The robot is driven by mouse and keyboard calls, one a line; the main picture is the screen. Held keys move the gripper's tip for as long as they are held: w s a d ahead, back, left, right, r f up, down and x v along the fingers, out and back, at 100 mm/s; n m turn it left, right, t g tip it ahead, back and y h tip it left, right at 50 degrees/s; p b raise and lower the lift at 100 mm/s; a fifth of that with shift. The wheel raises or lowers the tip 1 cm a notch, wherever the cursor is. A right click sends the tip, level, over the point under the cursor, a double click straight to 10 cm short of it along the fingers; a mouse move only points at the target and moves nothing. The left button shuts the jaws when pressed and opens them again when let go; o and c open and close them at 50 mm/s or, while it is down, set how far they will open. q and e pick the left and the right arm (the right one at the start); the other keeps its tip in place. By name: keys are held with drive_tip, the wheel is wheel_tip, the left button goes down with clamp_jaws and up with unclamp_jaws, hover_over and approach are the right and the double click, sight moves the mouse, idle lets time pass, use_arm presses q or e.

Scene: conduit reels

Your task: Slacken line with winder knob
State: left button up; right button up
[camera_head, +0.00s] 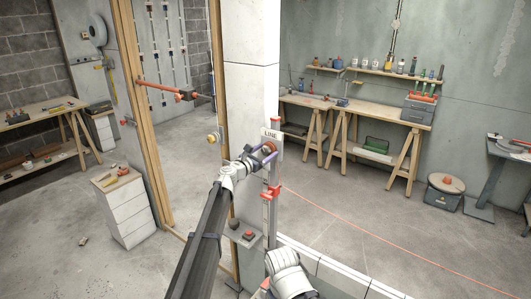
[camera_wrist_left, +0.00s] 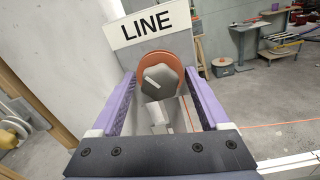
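The winder's grey knob (camera_wrist_left: 161,82) sits in front of a round orange disc (camera_wrist_left: 150,62), under a white sign reading LINE (camera_wrist_left: 153,22); the LINE sign also shows in the head view (camera_head: 271,134) on the upright post. My left gripper (camera_head: 262,152) is at the winder, just below the sign. In the left wrist view its two purple fingers stand wide apart, one on each side of the knob, with a visible gap to it. In the head view the gripper hides most of the knob. An orange line (camera_head: 340,217) runs from the post to the lower right.
A wooden frame (camera_head: 145,110) stands left of the white wall end (camera_head: 250,95). A low white curb (camera_head: 335,275) runs to the lower right. A drawer cabinet (camera_head: 127,215) is at left; workbenches (camera_head: 355,110) stand at the back. The floor at right is mostly clear.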

use_arm(q)
drive_tip(key=shift+s, duration=0.1)
drive_tip(key=v, duration=0.7)
drive_tip(key=shift+s+a, duration=0.2)
drive_tip(key=shift+s, duration=0.05)
drive_tip(key=s+d+f+m+g+y, duration=0.1)
drive_tip(key=s+f+m+g, duration=0.3)
drive_tip(key=s+f+m, duration=0.35)
drive_tip(key=s+d+f+m+g+y, duration=0.1)
drive_tip(key=s+f+m+g, duration=0.25)
drive_tip(key=s+m, duration=0.55)
drive_tip(key=s+a+f+m+g+y, duration=0.4)
drive_tip(key=s+a, duration=0.3)
drive_tip(key=s, duration=0.5)
drive_tip(key=s+a+f+m+g+y, duration=0.3)
drive_tip(key=s+a+f+m+y, duration=0.35)
drive_tip(key=s, duration=0.55)
drive_tip(key=s+d+m, duration=0.3)
drive_tip(key=s+d, duration=0.2)
drive_tip(key=d, duration=0.4)
drive_tip(key=shift+s+d+m+g+h, duration=0.25)
drive_tip(key=shift+d+m+g+h, duration=0.1)
drive_tip(key=shift+d+m, duration=0.05)
